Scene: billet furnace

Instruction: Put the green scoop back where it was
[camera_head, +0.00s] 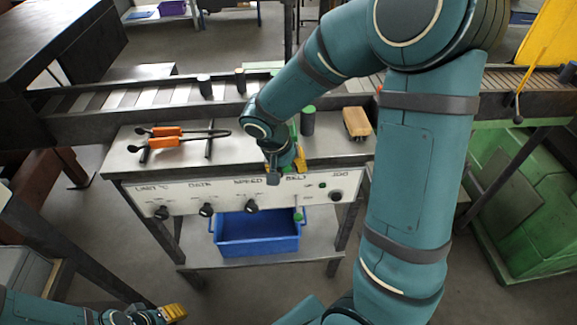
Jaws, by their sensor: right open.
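A small green piece (298,215), which may be part of the green scoop, shows at the back rim of the blue bin (258,247), below the panel. Its full shape is too small to tell. Another green patch shows behind my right wrist, partly hidden. My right gripper (286,169) is open, pointing down at the bench's front edge, above the knob panel and above the small green piece. It appears empty. My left gripper (172,312) is low at the bottom left, far from the bench; its yellow fingers show only in part.
The bench top (245,152) holds orange-handled tongs (167,131), a green-topped dark cylinder (308,121) and a wooden block (356,123). The knob panel (230,195) fronts it. A conveyor (150,98) runs behind. A green crate (530,215) stands at right.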

